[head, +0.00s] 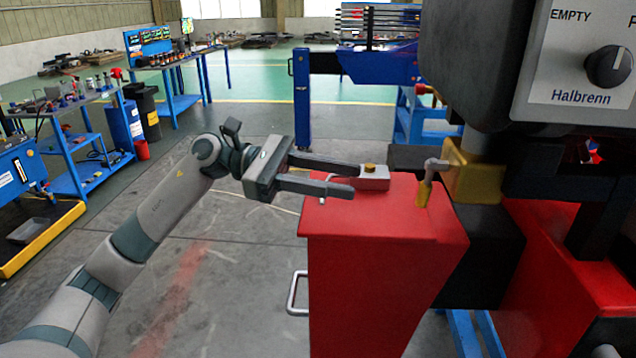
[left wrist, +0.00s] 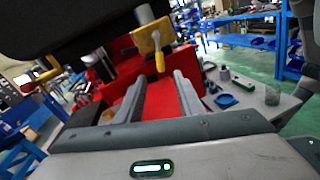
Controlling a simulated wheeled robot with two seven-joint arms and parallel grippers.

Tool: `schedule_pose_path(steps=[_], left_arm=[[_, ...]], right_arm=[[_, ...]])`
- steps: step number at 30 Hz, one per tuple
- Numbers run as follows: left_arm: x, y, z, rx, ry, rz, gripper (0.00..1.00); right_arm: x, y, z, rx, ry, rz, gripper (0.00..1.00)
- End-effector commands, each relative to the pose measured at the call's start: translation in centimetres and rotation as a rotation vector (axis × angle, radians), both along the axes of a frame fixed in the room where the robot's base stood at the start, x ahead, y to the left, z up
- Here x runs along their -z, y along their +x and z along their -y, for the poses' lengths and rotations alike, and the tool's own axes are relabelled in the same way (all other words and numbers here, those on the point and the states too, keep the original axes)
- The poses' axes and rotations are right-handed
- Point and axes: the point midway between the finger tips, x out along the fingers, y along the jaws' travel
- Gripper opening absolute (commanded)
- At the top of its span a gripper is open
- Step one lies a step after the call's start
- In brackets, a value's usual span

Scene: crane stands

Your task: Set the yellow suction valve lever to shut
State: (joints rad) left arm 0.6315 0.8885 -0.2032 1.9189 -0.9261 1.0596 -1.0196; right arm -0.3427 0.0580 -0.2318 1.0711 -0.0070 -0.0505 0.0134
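The yellow lever (head: 424,190) hangs down from a grey pivot beside a yellow valve block (head: 472,178), at the far right corner of the red tank top. In the left wrist view the yellow lever (left wrist: 157,56) shows ahead, its lower end just beyond the fingertips and roughly between them. My left gripper (head: 356,182) is open and empty over the red tank top, to the left of the lever and apart from it. Its two fingers also show spread in the left wrist view (left wrist: 160,76). My right gripper is not in view.
The red tank (head: 375,270) stands below my gripper. A small grey box with a yellow knob (head: 372,178) sits close to the fingertips. A dark housing with a Halbrenn dial panel (head: 580,60) overhangs at the right.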

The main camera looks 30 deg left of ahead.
Motion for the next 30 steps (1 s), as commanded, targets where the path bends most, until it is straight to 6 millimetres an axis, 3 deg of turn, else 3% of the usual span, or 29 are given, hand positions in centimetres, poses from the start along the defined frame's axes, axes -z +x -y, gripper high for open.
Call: schedule_pose_path(steps=[2,7,19,20,24,30], left_arm=[[0.2,-0.2,-1.0,-0.002,0.0,0.0,0.34],[0.0,-0.5,-2.8,-0.002,0.0,0.0,0.34],[-0.2,-0.7,-3.4,0.0,-0.001,0.0,0.34],[-0.2,-0.7,-3.4,0.0,-0.001,0.0,0.32],[-0.2,-0.7,-3.4,0.0,-0.001,0.0,0.0],[0.0,-0.4,-3.3,-0.003,-0.022,-0.021,0.0]], right_arm=[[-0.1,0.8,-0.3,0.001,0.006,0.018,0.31],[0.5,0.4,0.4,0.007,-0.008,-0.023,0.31],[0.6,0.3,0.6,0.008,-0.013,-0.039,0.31],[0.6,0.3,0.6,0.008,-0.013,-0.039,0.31],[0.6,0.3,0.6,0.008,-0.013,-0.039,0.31],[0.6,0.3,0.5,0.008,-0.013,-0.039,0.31]])
